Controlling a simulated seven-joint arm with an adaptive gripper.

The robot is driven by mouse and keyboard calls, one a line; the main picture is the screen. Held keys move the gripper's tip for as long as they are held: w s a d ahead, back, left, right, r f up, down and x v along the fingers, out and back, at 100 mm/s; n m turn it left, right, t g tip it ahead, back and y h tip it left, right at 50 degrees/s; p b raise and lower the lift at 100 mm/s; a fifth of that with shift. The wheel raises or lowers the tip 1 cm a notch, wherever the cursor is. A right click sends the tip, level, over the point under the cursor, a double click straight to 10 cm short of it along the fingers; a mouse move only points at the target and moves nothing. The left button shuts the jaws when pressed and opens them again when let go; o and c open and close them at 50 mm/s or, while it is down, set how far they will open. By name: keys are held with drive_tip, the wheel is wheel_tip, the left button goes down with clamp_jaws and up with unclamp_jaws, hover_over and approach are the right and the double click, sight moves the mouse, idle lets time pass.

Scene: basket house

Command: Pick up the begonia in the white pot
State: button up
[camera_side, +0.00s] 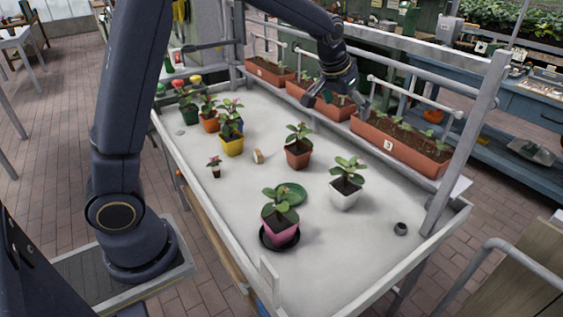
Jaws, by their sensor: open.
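The begonia in the white pot (345,191) stands upright on the right part of the grey table (215,185), with green leaves above the pot. My gripper (336,103) is open and empty, raised over the far side of the table near the terracotta planters. It is well behind and above the white pot and apart from it. No plant is between its fingers as far as I can see.
A terracotta pot (298,153) stands left of the white pot, and a pink pot (280,225) on a black saucer is in front. A green saucer (291,194) lies between. Yellow (231,144) and other pots cluster at left. Long planters (400,145) line the far edge.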

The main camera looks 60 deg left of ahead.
drive_tip(key=w+f+g, duration=0.1)
drive_tip(key=w+f, duration=0.2)
drive_tip(key=f, duration=0.7)
drive_tip(key=g, duration=0.2)
approach(344, 189)
drive_tip(key=shift+m+y, duration=0.4)
drive_tip(key=x, duration=0.5)
drive_tip(key=shift+s+d+f, duration=0.15)
drive_tip(key=shift+s+f, duration=0.15)
drive_tip(key=shift+s, duration=0.1)
drive_tip(key=shift+w+d+x, duration=0.1)
drive_tip(key=shift+w+x, duration=0.05)
drive_tip(key=shift+x, duration=0.9)
drive_tip(key=shift+w+d+x, duration=0.1)
drive_tip(key=shift+w+x, duration=0.05)
drive_tip(key=shift+x, duration=0.9)
drive_tip(key=shift+w+d+x, duration=0.1)
drive_tip(key=shift+w+x, duration=0.05)
drive_tip(key=shift+x, duration=0.9)
drive_tip(key=shift+r, duration=0.1)
drive_tip(key=shift+c, duration=0.3)
drive_tip(key=shift+a, duration=0.1)
drive_tip(key=c, duration=1.1)
